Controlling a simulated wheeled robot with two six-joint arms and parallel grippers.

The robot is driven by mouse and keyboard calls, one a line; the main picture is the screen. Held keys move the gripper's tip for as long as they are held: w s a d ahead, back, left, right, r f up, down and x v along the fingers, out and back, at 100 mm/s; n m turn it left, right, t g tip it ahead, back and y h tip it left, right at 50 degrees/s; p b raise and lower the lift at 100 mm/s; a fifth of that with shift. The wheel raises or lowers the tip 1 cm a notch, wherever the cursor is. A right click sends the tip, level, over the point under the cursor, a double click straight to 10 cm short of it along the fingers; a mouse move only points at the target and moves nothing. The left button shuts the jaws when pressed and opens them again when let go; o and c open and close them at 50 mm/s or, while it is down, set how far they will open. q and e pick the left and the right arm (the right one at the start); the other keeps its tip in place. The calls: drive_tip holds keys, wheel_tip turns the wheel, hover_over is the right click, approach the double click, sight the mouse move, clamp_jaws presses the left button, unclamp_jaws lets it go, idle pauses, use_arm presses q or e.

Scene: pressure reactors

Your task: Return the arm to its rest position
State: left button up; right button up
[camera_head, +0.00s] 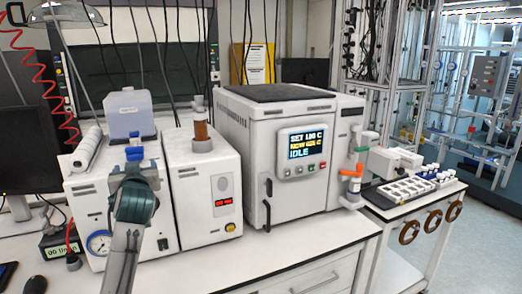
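My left arm rises from the bottom left in the head view, with its grey and teal wrist in front of the white instrument with a gauge (88,205). My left gripper (134,156), with blue parts at its end, points away from me towards that instrument. Its fingers are small and overlap in this view, so I cannot tell whether they are open or shut, or whether they touch anything. I see no object clearly held. My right arm and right gripper are not in view.
A side table holds a vial rack (408,190). The bench front is clear.

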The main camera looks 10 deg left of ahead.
use_arm(q)
drive_tip(key=s+d+f+m+g+h, duration=0.1)
drive_tip(key=s+d+f+g+h, duration=0.1)
drive_tip(key=s+f, duration=0.5)
drive_tip(key=s+d+f+m+g+h, duration=0.1)
drive_tip(key=s+d+f+m, duration=0.15)
drive_tip(key=f, duration=0.85)
drive_tip(key=s+d+f+m+g+h, duration=0.1)
drive_tip(key=s+d+f+g+h, duration=0.3)
drive_tip(key=f, duration=0.6)
drive_tip(key=s+d+f+m+g, duration=0.15)
drive_tip(key=s+f, duration=0.25)
drive_tip(key=s, duration=0.5)
drive_tip(key=s+d+f+g+h, duration=0.15)
drive_tip(key=s+f, duration=0.25)
drive_tip(key=s, duration=0.5)
drive_tip(key=s+d+f+m+g, duration=0.1)
drive_tip(key=s+d+f, duration=0.3)
drive_tip(key=s, duration=0.6)
drive_tip(key=a+f+g, duration=0.1)
drive_tip(key=a+f, duration=0.1)
drive_tip(key=f, duration=1.4)
drive_tip(key=a+f+g, duration=0.1)
drive_tip(key=a+f, duration=0.1)
drive_tip(key=f, duration=1.3)
drive_tip(key=s+a+f, duration=0.1)
drive_tip(key=s+f, duration=1.7)
drive_tip(key=f, duration=0.1)
drive_tip(key=shift+s+g, duration=0.25)
drive_tip(key=shift+g, duration=0.15)
